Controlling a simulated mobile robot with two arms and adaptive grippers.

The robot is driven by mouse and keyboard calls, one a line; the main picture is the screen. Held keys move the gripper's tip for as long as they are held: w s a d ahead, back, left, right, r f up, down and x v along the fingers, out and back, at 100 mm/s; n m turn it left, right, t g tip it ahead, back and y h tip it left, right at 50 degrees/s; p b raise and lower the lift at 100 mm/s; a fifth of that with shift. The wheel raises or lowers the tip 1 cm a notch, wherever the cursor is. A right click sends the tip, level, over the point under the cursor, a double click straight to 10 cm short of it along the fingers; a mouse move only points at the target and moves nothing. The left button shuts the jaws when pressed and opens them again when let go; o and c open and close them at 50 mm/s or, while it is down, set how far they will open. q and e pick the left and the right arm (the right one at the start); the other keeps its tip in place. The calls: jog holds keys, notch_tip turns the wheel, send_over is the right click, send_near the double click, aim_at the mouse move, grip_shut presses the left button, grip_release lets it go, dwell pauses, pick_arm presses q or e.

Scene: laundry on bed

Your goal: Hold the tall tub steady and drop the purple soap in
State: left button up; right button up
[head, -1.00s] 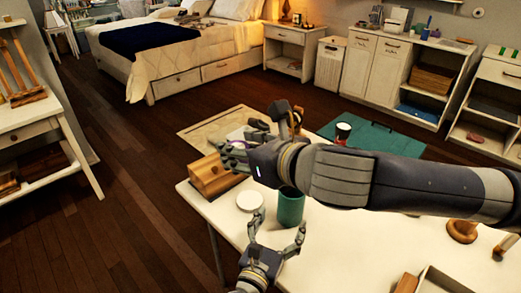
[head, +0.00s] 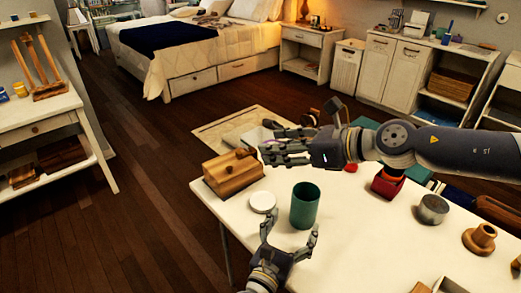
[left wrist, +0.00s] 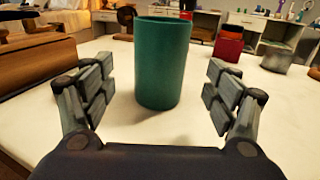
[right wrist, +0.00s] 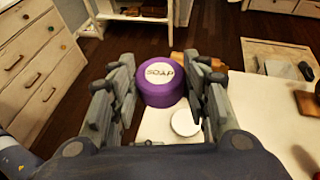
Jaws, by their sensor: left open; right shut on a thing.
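The tall green tub (head: 305,205) stands upright on the white table, its open top facing up. It also shows in the left wrist view (left wrist: 162,65). My left gripper (head: 289,233) is open at the tub's near side. In the left wrist view its fingers (left wrist: 160,100) are spread to either side of the tub, with gaps on both sides. My right gripper (head: 276,150) is above the table, up and left of the tub in the head view. In the right wrist view it is shut on the round purple soap (right wrist: 164,82), labelled SOAP.
A round white lid (head: 262,202) lies left of the tub. A wooden box (head: 233,174) sits at the table's left edge. A red object (head: 387,184), a metal can (head: 432,208) and a wooden spool (head: 479,239) stand to the right.

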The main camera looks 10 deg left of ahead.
aim_at(309, 196)
pick_arm(q)
jog(key=shift+d, duration=0.1)
jog(key=shift+w, duration=0.25)
jog(key=x, duration=1.1)
jog(key=shift+w, duration=0.25)
pick_arm(e)
jog(key=w+d+r, duration=0.2)
jog(key=w+d, duration=0.1)
jog(key=d, duration=0.5)
jog(key=shift+w+d+r+m+t, duration=0.25)
jog(key=shift+w+r+m+t, duration=0.05)
jog(key=shift+w+r+t, duration=0.1)
pick_arm(q)
jog(key=c, duration=1.1)
jog(key=shift+c, duration=0.4)
